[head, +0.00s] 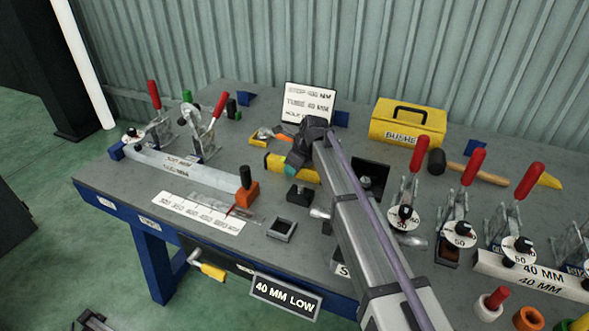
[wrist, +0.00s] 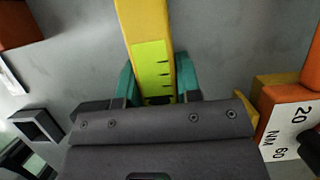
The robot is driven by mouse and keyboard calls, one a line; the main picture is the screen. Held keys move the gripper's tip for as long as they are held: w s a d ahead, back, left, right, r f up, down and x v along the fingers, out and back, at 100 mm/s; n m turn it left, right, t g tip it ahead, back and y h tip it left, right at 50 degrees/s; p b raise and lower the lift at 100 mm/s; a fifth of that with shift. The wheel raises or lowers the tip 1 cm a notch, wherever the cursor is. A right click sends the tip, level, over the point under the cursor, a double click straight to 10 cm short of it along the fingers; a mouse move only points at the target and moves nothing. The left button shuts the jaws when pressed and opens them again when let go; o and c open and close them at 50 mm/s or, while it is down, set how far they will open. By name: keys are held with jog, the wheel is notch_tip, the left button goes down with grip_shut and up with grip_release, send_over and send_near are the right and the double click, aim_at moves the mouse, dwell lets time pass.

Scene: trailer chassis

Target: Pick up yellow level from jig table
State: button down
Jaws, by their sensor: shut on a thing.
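The yellow level (head: 283,166) is on the jig table (head: 130,193), a little left of its middle, partly hidden by my arm. In the wrist view the level (wrist: 145,22) runs up from between my fingers, with a lime-green marked face (wrist: 153,68) towards me. My gripper (head: 294,167) comes down over the level's right part. Its teal fingers, seen in the wrist view (wrist: 156,88), are shut on the level from both sides. I cannot tell whether the level touches the table.
A sign (head: 309,101) and a yellow bushing box (head: 407,122) stand behind the level. Toggle clamps with red handles (head: 416,155) stand at the right. An orange block (head: 246,194) and a small open square socket (head: 282,229) lie near the front. An orange-and-white tool (wrist: 290,120) is right of my gripper.

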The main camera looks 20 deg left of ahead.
notch_tip(320, 180, up, 10)
jog(key=p, duration=1)
jog(key=shift+r, duration=0.2)
